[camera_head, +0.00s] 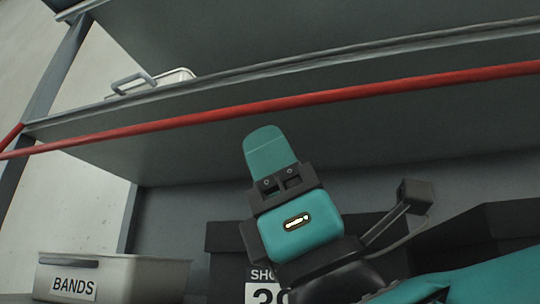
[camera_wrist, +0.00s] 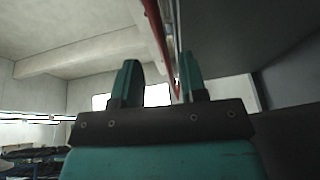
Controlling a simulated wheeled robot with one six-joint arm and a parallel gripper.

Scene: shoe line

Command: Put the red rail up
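The red rail (camera_head: 230,116) runs across the front of a grey shelf in the head view, slanting up to the right. At the left, a short red piece meets it at an angle. My gripper (camera_head: 264,147) points upward, its fingertip a little below the rail's line in that view. In the wrist view, the two fingers of my gripper (camera_wrist: 158,78) stand apart, with nothing clasped. The rail (camera_wrist: 156,25) shows there between them, closer to the right finger. I cannot tell whether it touches that finger.
A shelf edge (camera_head: 330,65) runs above the rail, with a white handled bin (camera_head: 175,77) on that shelf. Below stand a pale bin labelled BANDS (camera_head: 115,278) and dark boxes (camera_head: 230,238), one with a partly hidden label. A grey upright (camera_head: 60,65) is at left.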

